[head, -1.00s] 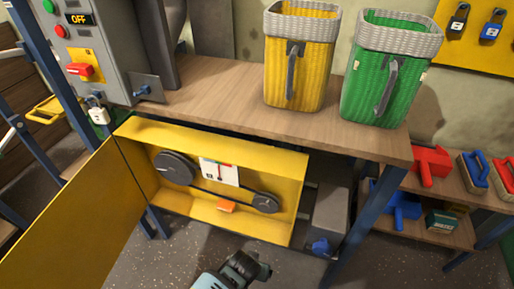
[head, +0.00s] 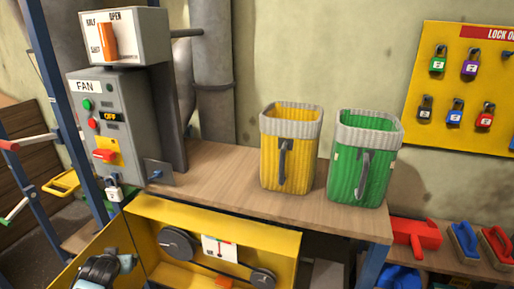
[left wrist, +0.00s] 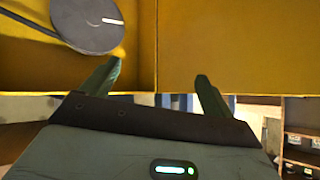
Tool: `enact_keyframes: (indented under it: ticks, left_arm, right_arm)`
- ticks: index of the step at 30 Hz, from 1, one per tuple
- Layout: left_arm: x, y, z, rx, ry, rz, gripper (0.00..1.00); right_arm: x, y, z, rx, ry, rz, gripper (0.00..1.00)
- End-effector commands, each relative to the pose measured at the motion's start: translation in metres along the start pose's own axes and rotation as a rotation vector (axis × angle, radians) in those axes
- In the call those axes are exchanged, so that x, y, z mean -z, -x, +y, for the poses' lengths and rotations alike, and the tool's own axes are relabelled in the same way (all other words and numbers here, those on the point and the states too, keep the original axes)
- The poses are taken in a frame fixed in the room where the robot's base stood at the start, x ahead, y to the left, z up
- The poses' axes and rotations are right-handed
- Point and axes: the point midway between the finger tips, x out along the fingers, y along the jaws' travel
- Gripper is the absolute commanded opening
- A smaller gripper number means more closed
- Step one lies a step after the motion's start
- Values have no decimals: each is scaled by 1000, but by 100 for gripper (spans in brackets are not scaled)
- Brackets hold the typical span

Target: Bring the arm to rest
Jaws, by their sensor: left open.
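My left gripper (head: 106,268) shows at the bottom left of the head view, in front of the open yellow belt guard (head: 150,222). In the left wrist view its two dark green fingers (left wrist: 159,75) are spread apart with nothing between them. They point toward the yellow guard, and a grey pulley (left wrist: 88,22) shows at the upper left there. My right gripper is in neither view.
A wooden bench (head: 225,180) holds a yellow basket (head: 285,160) and a green basket (head: 360,170). Brushes (head: 465,240) lie on a shelf at the right.

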Motion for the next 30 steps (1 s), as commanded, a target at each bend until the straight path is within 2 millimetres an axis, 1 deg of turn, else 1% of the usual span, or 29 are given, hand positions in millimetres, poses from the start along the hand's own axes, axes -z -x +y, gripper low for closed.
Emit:
enact_keyframes:
  ticks: [1, 3, 8, 12, 16, 18, 23, 26, 27, 29, 30]
  left_arm:
    - [15, 5, -10, 4, -2, 36, 87]
    - [24, 4, 2, -35, -54, 106, 87]
    - [51, 9, 15, -88, -149, 266, 87]
    - [73, 18, 24, -115, -220, 398, 87]
    - [92, 28, 32, -127, -279, 520, 87]
    - [60, 28, 42, -150, -282, 480, 87]
    - [5, 35, 61, -195, -287, 430, 87]
    - [-35, 43, 74, -227, -288, 392, 87]
    - [-53, 48, 80, -241, -287, 374, 87]
    - [-83, 56, 87, -264, -286, 344, 87]
    - [-104, 64, 93, -281, -284, 323, 87]
  right_arm:
    - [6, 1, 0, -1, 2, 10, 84]
    - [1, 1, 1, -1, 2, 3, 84]
    - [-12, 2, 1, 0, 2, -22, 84]
    - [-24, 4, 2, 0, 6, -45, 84]
    - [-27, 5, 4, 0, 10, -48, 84]
    - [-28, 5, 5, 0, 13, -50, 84]
    - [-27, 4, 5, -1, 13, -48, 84]
    - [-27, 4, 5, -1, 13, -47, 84]
    - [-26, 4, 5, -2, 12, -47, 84]
    - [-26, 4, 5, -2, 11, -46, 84]
    - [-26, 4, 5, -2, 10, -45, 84]
